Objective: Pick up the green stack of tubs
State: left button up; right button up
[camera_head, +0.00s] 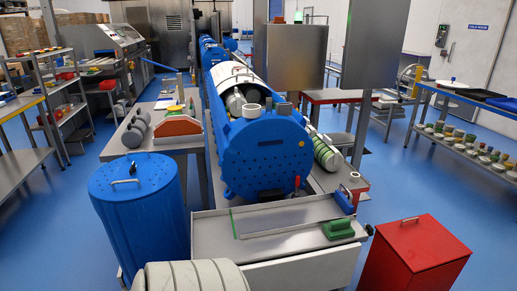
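A stack of round tubs with green and white bands (327,154) lies on its side in a long trough to the right of the blue perforated machine (265,155). Its far end is partly hidden by the machine and a grey post. Neither of my grippers shows in this view.
A dark grey stack (137,128) lies on the left table. A pale ribbed cylinder (195,277) is cut off at the bottom edge. A blue drum (140,215), a red bin (415,260) and a metal bench (278,248) stand in front. Blue floor (385,195) is open at right.

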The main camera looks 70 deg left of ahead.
aim_at(330, 157)
jog(key=u, duration=1.7)
